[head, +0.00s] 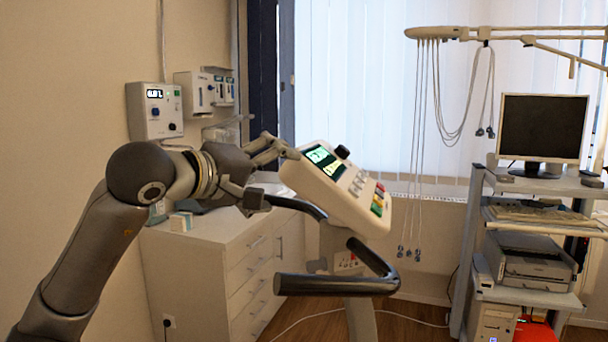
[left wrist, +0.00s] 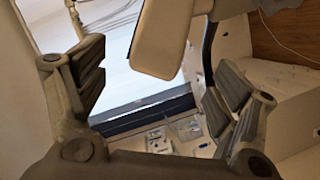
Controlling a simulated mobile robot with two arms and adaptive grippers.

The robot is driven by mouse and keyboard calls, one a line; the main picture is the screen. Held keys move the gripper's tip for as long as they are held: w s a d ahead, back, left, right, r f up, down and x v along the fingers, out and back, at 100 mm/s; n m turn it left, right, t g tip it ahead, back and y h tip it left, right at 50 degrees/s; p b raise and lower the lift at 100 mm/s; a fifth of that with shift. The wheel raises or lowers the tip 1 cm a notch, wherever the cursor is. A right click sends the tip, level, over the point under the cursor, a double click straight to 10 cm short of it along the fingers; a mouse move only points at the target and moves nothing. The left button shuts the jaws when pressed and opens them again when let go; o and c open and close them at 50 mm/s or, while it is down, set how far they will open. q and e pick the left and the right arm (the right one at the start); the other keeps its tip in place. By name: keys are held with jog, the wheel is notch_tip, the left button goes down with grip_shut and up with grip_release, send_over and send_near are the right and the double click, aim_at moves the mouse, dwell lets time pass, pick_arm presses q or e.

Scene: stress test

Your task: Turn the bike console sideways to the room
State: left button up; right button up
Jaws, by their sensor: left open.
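The bike console (head: 340,190) is a pale, tilted box with a lit green screen, a dark knob and coloured buttons. It sits on the exercise bike's post above dark handlebars (head: 335,284). My left gripper (head: 279,178) is open at the console's left end, with one finger near its top left corner. In the left wrist view, the console's pale edge (left wrist: 163,35) shows between the open fingers of my left gripper (left wrist: 160,88), towards the top. I cannot tell whether a finger touches it. My right gripper is in neither view.
A white drawer cabinet (head: 235,245) stands behind the bike, below wall-mounted devices (head: 155,110). A cart (head: 480,235) with a monitor (head: 542,128), keyboard and printer stands at the right. Cables (head: 420,150) hang from an overhead arm. Some floor shows between bike and cart.

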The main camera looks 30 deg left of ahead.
aim_at(303, 177)
pick_arm(q)
jog(key=w, duration=0.1)
jog(key=w+p, duration=0.1)
jog(key=w, duration=0.1)
jog(key=w+d, duration=0.1)
jog(key=shift+w+f+p, duration=0.3)
jog(key=shift+w, duration=0.05)
jog(key=w, duration=0.1)
jog(key=w+f, duration=0.1)
jog(key=w, duration=0.1)
jog(key=shift+a+p, duration=0.1)
jog(key=shift+p, duration=0.25)
jog(key=shift+w+f, duration=0.1)
jog(key=shift+w, duration=0.65)
jog(key=shift+w+f, duration=0.1)
jog(key=c, duration=1.4)
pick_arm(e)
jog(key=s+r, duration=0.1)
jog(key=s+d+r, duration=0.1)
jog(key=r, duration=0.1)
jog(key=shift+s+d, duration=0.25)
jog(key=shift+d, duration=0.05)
